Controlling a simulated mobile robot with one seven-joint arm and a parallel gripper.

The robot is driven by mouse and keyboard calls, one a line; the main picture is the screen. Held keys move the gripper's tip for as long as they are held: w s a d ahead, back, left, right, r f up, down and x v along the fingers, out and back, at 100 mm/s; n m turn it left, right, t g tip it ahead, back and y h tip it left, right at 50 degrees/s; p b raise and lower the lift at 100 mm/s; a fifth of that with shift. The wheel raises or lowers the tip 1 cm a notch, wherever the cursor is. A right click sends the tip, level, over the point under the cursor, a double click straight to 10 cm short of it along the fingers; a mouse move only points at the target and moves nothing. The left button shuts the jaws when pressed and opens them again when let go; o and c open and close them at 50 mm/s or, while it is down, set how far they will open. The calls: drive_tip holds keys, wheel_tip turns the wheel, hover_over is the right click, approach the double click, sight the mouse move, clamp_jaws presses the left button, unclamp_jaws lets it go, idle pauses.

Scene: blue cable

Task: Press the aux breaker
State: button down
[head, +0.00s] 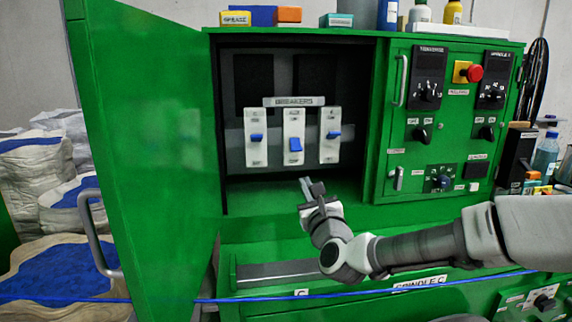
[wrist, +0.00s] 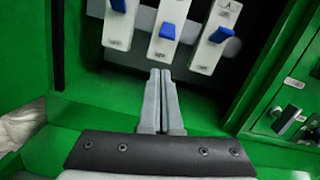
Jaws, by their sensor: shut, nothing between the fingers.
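Three white breakers with blue levers stand side by side in the open cabinet, under a "BREAKERS" label (head: 294,101): the left (head: 256,150), middle (head: 293,127) and right (head: 329,152). The middle lever (head: 295,145) sits lower than the left lever (head: 257,137) and right lever (head: 333,135). The small lettering is too blurred to tell which is the aux breaker. My gripper (head: 306,183) is shut and empty, below the breakers and apart from them. In the wrist view the fingertips (wrist: 160,73) point up toward the bottom of the middle breaker (wrist: 159,52).
The green cabinet door (head: 145,120) stands open at the left. A control panel (head: 455,150) with knobs and a red button (head: 475,73) is at the right. A blue cable (head: 250,299) runs across the front, below my arm. Boxes and bottles stand on top.

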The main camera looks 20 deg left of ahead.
sight(295, 144)
drive_tip(key=m, duration=0.1)
drive_tip(key=r+m+t, duration=0.1)
drive_tip(key=shift+w+m+h, duration=0.2)
drive_tip(key=shift+m+h, duration=0.1)
drive_tip(key=shift+x, duration=5.05)
drive_tip(key=shift+s+r+p, duration=0.1)
drive_tip(key=shift+r+p, duration=0.15)
drive_tip(key=shift+p, duration=0.15)
